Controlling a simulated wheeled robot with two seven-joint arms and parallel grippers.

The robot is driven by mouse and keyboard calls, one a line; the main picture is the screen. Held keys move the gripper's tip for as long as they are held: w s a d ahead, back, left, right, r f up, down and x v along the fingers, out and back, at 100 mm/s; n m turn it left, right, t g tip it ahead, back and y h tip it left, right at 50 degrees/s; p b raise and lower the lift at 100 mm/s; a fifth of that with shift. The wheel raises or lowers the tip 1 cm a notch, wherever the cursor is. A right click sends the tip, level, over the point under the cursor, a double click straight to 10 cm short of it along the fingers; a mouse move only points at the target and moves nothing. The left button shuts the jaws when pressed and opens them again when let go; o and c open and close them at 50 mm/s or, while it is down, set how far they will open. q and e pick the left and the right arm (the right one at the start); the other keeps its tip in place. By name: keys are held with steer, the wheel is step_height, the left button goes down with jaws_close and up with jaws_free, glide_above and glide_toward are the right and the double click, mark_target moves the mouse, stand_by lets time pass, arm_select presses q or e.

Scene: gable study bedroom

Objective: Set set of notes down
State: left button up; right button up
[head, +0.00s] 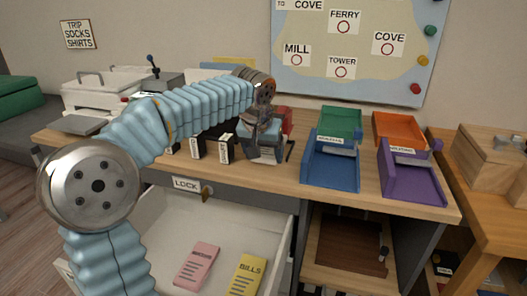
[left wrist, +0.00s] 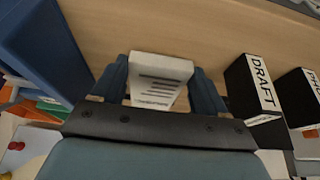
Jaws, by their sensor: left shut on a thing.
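The set of notes is a white block with dark printed lines. In the left wrist view the notes (left wrist: 160,78) sit between the two blue fingers of my left gripper (left wrist: 160,88), which is shut on them. In the head view my left gripper (head: 262,143) is over the wooden desk (head: 290,178), between the black boxes and the blue tray. The notes are mostly hidden there by the gripper. I cannot tell whether they touch the desk top. My right gripper is not in view.
Black boxes (head: 220,148), one reading DRAFT in the wrist view (left wrist: 252,88), stand close left of the gripper. A blue tray (head: 330,173) and purple tray (head: 412,185) stand right. An open drawer (head: 215,232) below holds a pink pad (head: 197,265) and yellow pad (head: 246,275).

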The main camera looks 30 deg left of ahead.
arm_select(q)
steer(key=o, duration=1.2)
steer(key=shift+f, duration=0.25)
steer(key=shift+s+r, duration=0.1)
steer(key=v, duration=0.5)
steer(key=shift+s+d+r, duration=0.15)
steer(key=shift+s, duration=0.1)
steer(key=s+d+b, duration=0.2)
steer(key=s, duration=0.9)
steer(key=shift+d, duration=0.3)
steer(key=shift+f, duration=0.2)
